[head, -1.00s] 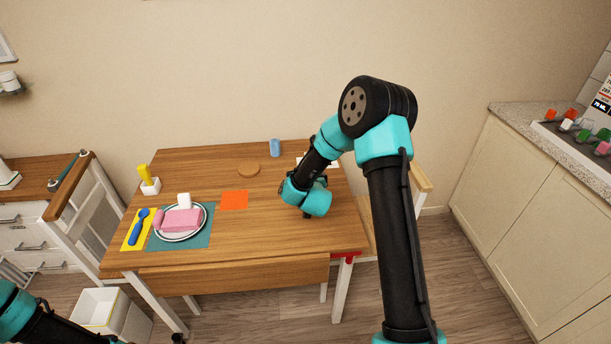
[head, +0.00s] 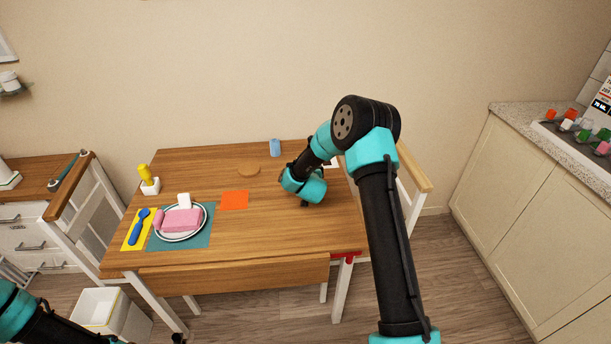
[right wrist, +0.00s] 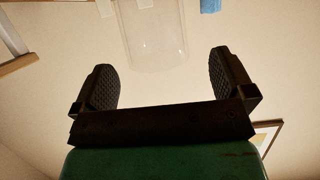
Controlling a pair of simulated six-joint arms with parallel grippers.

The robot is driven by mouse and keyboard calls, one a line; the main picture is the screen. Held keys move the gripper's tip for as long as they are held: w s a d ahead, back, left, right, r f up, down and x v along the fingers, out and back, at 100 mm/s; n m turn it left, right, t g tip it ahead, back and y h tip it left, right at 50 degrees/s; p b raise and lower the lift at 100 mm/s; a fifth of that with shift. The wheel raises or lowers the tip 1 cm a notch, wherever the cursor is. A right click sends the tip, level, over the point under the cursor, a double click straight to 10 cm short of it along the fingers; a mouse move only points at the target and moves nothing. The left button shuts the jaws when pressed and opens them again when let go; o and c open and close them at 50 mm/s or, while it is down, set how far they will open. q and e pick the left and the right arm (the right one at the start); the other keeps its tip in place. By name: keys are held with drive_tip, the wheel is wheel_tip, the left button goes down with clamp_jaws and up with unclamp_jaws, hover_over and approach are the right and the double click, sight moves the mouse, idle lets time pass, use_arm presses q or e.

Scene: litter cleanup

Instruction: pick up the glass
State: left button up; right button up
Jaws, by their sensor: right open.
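The glass (right wrist: 152,42) is clear and shows at the top of the right wrist view, upside down in that picture. It lies between the lines of the two fingers of my right gripper (right wrist: 172,84), which are wide apart with nothing between their pads. I cannot tell how far beyond the fingertips it is. In the head view I cannot make out the glass, and my right wrist hides the gripper over the right part of the table (head: 225,255). My left gripper does not show; only part of the left arm is at the lower left.
An orange square (head: 234,200) lies mid-table. The front middle is bare.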

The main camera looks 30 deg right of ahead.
drive_tip(key=shift+d+x, duration=0.2)
drive_tip(key=shift+x, duration=2.3)
drive_tip(key=shift+r, duration=0.1)
drive_tip(key=c, duration=1.1)
